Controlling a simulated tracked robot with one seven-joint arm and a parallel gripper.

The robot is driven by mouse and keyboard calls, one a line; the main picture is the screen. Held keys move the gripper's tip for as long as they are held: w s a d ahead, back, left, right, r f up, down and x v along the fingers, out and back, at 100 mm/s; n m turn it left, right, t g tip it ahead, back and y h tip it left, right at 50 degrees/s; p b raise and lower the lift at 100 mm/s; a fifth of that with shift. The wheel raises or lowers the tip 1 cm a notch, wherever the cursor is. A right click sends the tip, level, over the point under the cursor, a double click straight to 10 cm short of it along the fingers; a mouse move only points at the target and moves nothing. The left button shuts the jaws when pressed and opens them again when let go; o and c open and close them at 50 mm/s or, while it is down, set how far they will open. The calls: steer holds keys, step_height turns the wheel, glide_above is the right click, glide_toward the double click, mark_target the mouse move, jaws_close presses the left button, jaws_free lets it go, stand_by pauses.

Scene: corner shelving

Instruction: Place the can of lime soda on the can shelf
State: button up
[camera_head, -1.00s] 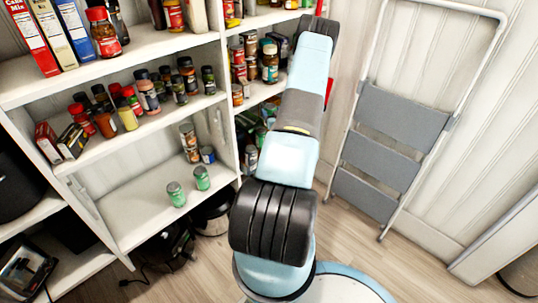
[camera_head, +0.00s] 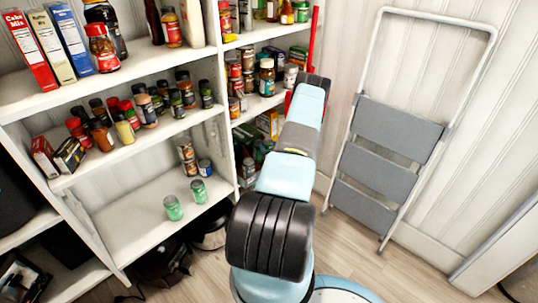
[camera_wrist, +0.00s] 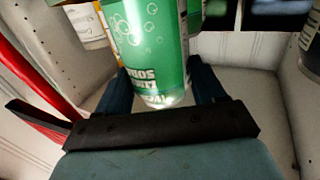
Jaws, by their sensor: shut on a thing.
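The green lime soda can (camera_wrist: 150,40) is in the wrist view, with white bubbles and lettering. My gripper (camera_wrist: 163,85) is shut on it, with one dark finger on each side. The can's upper part in the picture is cut off by the frame edge. In the head view, my arm hides the gripper's fingers, and I cannot make out the held can there. Several cans and jars stand on the right bay's shelf (camera_head: 262,103), beside the arm's far end. Which shelf is the can shelf is not marked.
Two green cans (camera_head: 173,208) (camera_head: 198,191) stand on the lower left shelf (camera_head: 140,225), which has free room. Spice jars (camera_head: 146,110) fill the shelf above. A red pole (camera_head: 314,40) stands beside the right bay. A folded step ladder (camera_head: 400,130) leans at the right wall.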

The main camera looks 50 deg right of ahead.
steer(key=shift+f, duration=2.1)
steer(key=shift+f, duration=0.2)
steer(key=o, duration=1.3)
